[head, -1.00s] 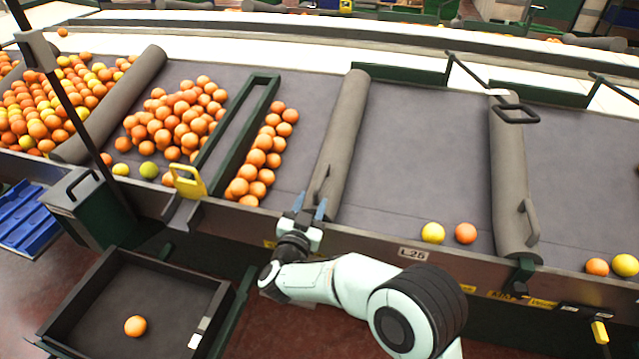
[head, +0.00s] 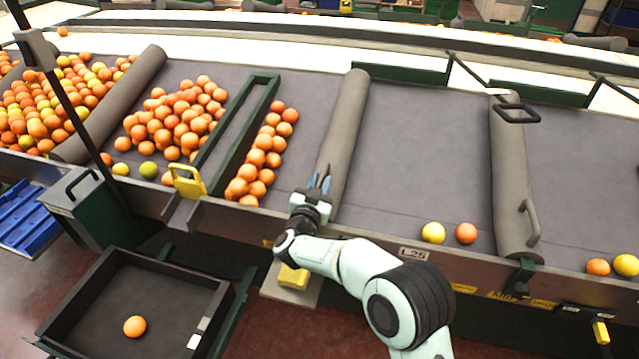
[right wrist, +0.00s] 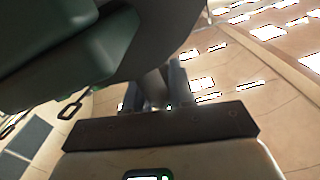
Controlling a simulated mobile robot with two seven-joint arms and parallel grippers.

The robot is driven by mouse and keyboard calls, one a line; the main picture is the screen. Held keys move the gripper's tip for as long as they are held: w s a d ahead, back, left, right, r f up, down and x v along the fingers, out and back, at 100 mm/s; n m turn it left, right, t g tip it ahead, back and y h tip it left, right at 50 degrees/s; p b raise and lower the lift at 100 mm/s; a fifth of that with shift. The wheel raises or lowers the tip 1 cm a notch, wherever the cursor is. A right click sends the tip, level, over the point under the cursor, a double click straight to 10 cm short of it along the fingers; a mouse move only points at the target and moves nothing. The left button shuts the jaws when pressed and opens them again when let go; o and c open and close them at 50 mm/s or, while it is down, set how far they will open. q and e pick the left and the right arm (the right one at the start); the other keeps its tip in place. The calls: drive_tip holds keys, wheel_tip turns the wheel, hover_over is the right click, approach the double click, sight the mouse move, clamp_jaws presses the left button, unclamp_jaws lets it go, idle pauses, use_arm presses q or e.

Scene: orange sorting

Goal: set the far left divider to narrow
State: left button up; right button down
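Several grey padded dividers cross the sloped belt. The handle is mostly hidden by the fingers. In the right wrist view the fingers (right wrist: 157,88) stand a little apart with a grey part between them; whether they grip it is unclear. A green frame divider (head: 238,128) with a yellow handle (head: 187,181) stands left of the gripper. My left gripper is out of view.
Oranges (head: 265,150) line the green frame's right side. The lane right of the middle divider is clear except for two fruits (head: 448,233) near the front. A dark tray (head: 75,310) with one orange stands below left. A yellow block (head: 292,277) shows below my wrist.

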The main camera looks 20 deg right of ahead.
drive_tip(key=s+d, duration=0.6)
drive_tip(key=d, duration=0.3)
drive_tip(key=shift+d+b, duration=0.25)
drive_tip(key=shift+b, duration=0.1)
drive_tip(key=shift+s, duration=0.15)
drive_tip(key=c, duration=1.1)
unclamp_jaws()
drive_tip(key=shift+r, duration=0.1)
drive_tip(key=shift+o, duration=0.2)
drive_tip(key=shift+a, duration=0.1)
drive_tip(key=v, duration=1.3)
drive_tip(key=shift+s+p, duration=0.2)
drive_tip(key=shift+p, duration=0.1)
